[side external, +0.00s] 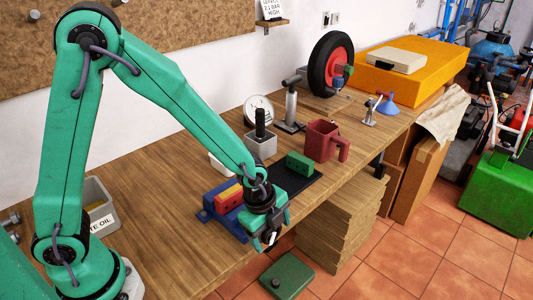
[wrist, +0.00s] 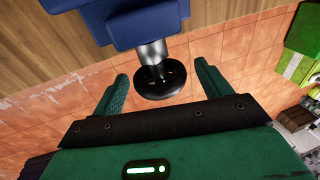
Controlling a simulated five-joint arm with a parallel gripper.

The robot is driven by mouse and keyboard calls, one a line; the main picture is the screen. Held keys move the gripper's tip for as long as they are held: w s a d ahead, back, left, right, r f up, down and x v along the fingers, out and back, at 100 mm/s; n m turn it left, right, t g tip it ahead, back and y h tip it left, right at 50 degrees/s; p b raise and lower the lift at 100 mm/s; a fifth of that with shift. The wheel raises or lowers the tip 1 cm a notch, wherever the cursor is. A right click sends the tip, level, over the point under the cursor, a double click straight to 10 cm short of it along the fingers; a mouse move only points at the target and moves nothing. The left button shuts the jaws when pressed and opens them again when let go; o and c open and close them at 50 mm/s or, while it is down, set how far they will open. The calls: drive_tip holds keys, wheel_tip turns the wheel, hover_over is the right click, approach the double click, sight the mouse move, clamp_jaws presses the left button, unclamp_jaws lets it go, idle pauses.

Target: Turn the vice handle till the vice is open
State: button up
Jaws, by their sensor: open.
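The blue vice (side external: 222,208) sits at the front edge of the workbench, with a red and yellow block (side external: 228,193) between its jaws. The wrist view shows the blue vice body (wrist: 125,18), a metal screw (wrist: 151,52) and a round black handle (wrist: 160,82) sticking out past the bench edge. My gripper (side external: 270,237) is at the front of the vice. Its open fingers (wrist: 162,86) stand on either side of the black handle, with visible gaps.
A dark mat with a green block (side external: 300,163) lies behind my gripper. A red mug (side external: 323,141), a dial gauge (side external: 259,109) and a grey oil bin (side external: 98,205) stand on the bench. A green can (side external: 287,276) is on the tiled floor below.

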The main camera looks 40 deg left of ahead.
drive_tip(key=shift+v, duration=3.6)
drive_tip(key=shift+w+d+f+g+y, duration=0.15)
drive_tip(key=shift+w+g+y, duration=0.1)
drive_tip(key=shift+w+g, duration=0.3)
drive_tip(key=shift+w+d+r+g+y, duration=0.1)
drive_tip(key=shift+w+g+y, duration=0.15)
drive_tip(key=shift+w+g, duration=0.25)
drive_tip(key=shift+w+d+g+y, duration=0.1)
drive_tip(key=shift+w+g+y, duration=0.35)
drive_tip(key=shift+g, duration=0.6)
drive_tip(key=shift+w, duration=0.1)
drive_tip(key=shift+f, duration=0.1)
drive_tip(key=shift+s+f, duration=0.25)
drive_tip(key=shift+f, duration=1)
drive_tip(key=shift+s+f, duration=0.2)
drive_tip(key=shift+f, duration=1)
drive_tip(key=shift+s+f, duration=0.25)
drive_tip(key=shift+f, duration=1)
